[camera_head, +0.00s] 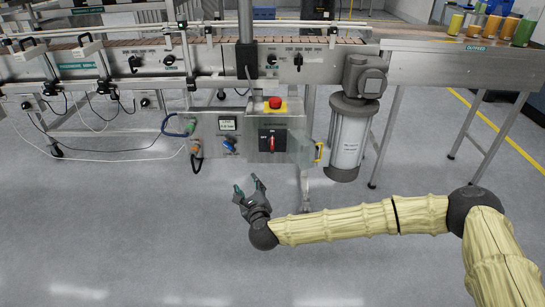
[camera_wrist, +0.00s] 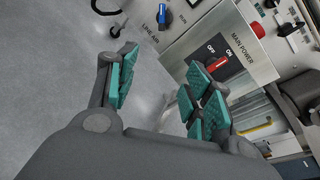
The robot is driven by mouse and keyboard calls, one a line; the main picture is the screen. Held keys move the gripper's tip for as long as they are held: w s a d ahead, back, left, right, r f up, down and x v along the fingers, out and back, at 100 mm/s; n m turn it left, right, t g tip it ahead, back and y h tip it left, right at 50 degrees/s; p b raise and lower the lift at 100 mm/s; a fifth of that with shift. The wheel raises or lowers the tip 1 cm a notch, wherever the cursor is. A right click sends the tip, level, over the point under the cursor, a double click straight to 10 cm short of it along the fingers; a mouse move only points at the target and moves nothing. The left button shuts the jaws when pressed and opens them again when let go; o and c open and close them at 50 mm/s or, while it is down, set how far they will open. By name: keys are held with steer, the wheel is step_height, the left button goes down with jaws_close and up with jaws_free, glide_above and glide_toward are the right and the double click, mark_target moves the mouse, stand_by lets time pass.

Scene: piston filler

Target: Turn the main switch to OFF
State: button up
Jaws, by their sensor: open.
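The main switch is a red handle (camera_head: 271,143) on a dark plate on the grey control box, under a red button. In the wrist view the red handle (camera_wrist: 217,65) sits below the OFF and ON marks, beside the MAIN POWER label. Its tip lies nearer the ON mark. My gripper (camera_head: 247,184) is open and empty, below and a little left of the switch in the head view, apart from the box. In the wrist view the green-padded fingers of my gripper (camera_wrist: 165,88) are spread wide, and the switch shows just beyond the right finger.
A red emergency button (camera_head: 275,103) on a yellow base sits above the switch. A blue LINE AIR knob (camera_head: 229,145) is to its left. A yellow handle (camera_head: 319,152) and a hanging cylinder (camera_head: 348,135) are to the right. Open floor lies in front of the box.

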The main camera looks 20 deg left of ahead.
mark_target(272, 143)
steer(key=w+r+m+t+h+b, duration=0.1)
steer(key=w+m+b, duration=0.2)
steer(key=w, duration=0.4)
steer(key=w+d+r+m+t+h+b, duration=0.1)
steer(key=w+m+b, duration=0.2)
steer(key=w, duration=0.5)
steer(key=w+r+m+t+h+b, duration=0.1)
steer(key=w+m+t+b, duration=0.1)
steer(key=w, duration=0.5)
steer(key=shift+w+d+r+m+h+b, duration=0.2)
steer(key=shift+w+r+m+h+b, duration=0.1)
steer(key=shift+m+h+b, duration=0.15)
steer(key=shift+c, duration=0.2)
steer(key=c, duration=0.9)
